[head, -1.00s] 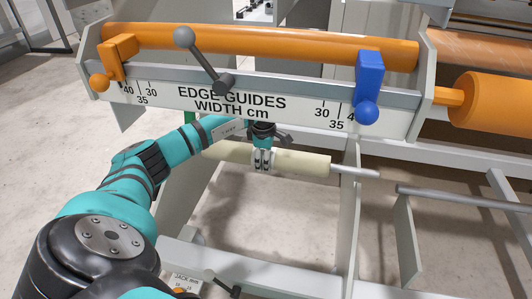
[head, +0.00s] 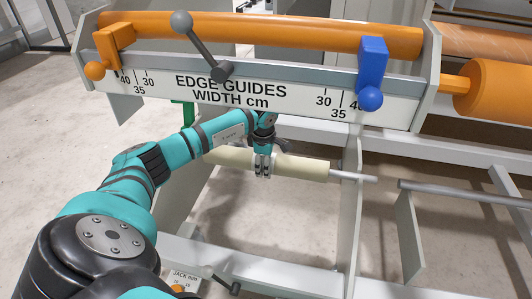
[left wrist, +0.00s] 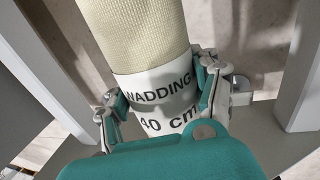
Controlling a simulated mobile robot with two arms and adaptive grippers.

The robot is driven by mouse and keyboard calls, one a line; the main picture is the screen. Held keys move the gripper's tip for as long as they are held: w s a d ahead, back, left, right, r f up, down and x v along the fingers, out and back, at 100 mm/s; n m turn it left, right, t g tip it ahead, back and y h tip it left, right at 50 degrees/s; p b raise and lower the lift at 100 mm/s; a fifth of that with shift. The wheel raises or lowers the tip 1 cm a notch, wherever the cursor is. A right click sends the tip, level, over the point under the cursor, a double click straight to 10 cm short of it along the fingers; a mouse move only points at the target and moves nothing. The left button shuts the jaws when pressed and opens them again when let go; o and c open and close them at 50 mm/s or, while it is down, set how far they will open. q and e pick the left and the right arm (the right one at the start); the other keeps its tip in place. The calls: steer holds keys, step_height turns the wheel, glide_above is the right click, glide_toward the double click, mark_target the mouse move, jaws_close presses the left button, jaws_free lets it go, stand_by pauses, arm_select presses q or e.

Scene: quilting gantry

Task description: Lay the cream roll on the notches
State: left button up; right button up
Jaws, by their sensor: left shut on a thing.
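The cream roll (head: 305,171) hangs level below the "EDGE GUIDES WIDTH cm" board in the head view, with a pale metal rod (head: 355,178) out of its right end. My left gripper (head: 262,166) is shut around the middle of the roll. In the left wrist view the roll (left wrist: 136,32) runs between the fingers (left wrist: 160,98), under a white band marked "WADDING 40 cm". The rod crosses the right grey upright plate (head: 349,215). I cannot make out the notches, nor whether the rod touches them. My right gripper is out of view.
Just above my left arm are the guide board (head: 235,97), an orange bar (head: 265,31), a grey-knobbed lever (head: 200,45) and a blue guide (head: 372,65). A grey crossbar (head: 270,270) runs low in front. An orange roller (head: 495,88) stands at right.

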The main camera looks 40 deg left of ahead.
arm_select(q)
steer(key=shift+r, duration=0.1)
steer(key=o, duration=1.7)
steer(key=shift+o, duration=0.2)
steer(key=r, duration=0.4)
steer(key=s+r, duration=0.1)
steer(key=r, duration=0.3)
steer(key=s+d+r, duration=0.1)
steer(key=r, duration=0.2)
steer(key=shift+r, duration=0.4)
steer(key=shift+d+f, duration=0.1)
